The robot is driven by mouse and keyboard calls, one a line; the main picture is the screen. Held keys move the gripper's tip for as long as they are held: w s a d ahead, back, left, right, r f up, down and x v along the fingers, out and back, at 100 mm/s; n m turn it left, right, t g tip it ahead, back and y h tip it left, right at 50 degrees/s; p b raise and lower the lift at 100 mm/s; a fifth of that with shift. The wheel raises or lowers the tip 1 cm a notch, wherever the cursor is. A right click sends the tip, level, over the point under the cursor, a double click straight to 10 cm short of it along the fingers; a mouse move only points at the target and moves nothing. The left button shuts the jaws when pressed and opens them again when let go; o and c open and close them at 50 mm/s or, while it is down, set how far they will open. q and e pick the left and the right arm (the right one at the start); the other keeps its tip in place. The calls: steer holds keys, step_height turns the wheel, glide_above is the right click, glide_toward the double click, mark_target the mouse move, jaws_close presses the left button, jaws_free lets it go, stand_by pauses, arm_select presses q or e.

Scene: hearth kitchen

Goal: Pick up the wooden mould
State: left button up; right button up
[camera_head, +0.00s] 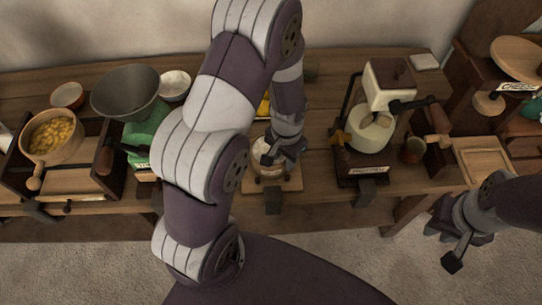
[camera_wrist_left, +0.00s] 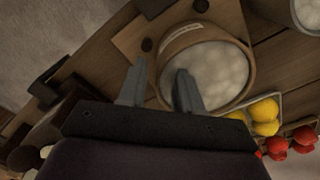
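A round wooden mould (camera_wrist_left: 164,58) filled with white lumps sits on a wooden board (camera_wrist_left: 128,40) in the left wrist view. In the head view the mould (camera_head: 262,150) is partly hidden by my left gripper (camera_head: 279,158). In the wrist view my left gripper (camera_wrist_left: 160,85) is open, one finger outside the mould's rim and the other over its inside. I cannot tell how far above the rim the fingertips are. My right gripper (camera_head: 447,245) is open and empty, off the bench's front at the right.
A grinder-like machine (camera_head: 372,125) stands right of the mould. A green scale with a grey bowl (camera_head: 127,92) and a pan of yellow pieces (camera_head: 52,135) are at the left. Yellow (camera_wrist_left: 264,112) and red (camera_wrist_left: 290,143) pieces lie near the mould.

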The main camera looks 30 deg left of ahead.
arm_select(q)
step_height(320, 180, down, 3)
steer(key=shift+r, duration=0.15)
jaws_close()
steer(key=shift+w+r, duration=0.1)
stand_by(1.2)
